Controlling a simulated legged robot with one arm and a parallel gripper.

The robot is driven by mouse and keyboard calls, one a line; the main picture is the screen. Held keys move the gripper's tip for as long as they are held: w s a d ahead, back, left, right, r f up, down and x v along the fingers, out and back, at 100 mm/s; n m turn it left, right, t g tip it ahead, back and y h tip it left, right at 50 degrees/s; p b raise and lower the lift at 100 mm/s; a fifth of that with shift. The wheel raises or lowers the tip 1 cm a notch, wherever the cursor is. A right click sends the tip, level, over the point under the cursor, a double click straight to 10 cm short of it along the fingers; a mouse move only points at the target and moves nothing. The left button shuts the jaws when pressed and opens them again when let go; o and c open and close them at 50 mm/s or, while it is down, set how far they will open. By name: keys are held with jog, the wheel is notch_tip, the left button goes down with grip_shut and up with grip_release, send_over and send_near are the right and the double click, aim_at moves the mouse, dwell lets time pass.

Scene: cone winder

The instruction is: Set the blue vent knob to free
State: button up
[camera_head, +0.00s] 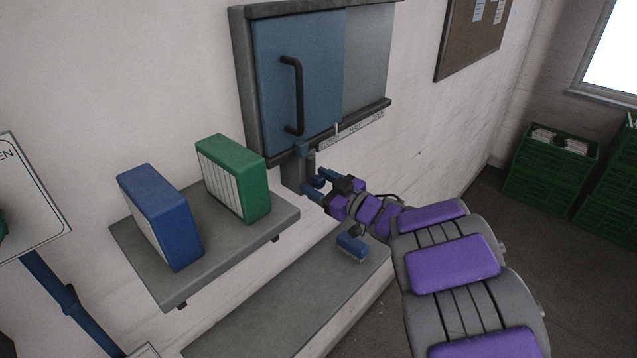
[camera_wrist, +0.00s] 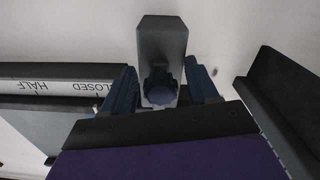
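The round blue knob (camera_wrist: 161,86) shows in the wrist view on the face of a grey wall box (camera_wrist: 162,38). My gripper (camera_wrist: 162,88) is open, with one dark blue finger on each side of the knob. A gap shows between the knob and each finger, and nothing is held. In the head view my gripper (camera_head: 314,181) is at the grey box (camera_head: 290,178), below the wall cabinet's lower edge. I cannot make out a marking on the knob or its setting.
A cabinet with a blue door (camera_head: 275,80) and a CLOSED/HALF strip (camera_wrist: 60,86) is beside the box. A shelf (camera_head: 235,243) holds a blue binder (camera_head: 160,217) and a green binder (camera_head: 234,178). A small blue object (camera_head: 352,246) lies on the lower ledge (camera_head: 280,310).

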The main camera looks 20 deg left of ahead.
jog(key=shift+s+r, duration=0.1)
jog(key=b+v, duration=0.2)
jog(key=v, duration=1.5)
jog(key=shift+d, duration=0.15)
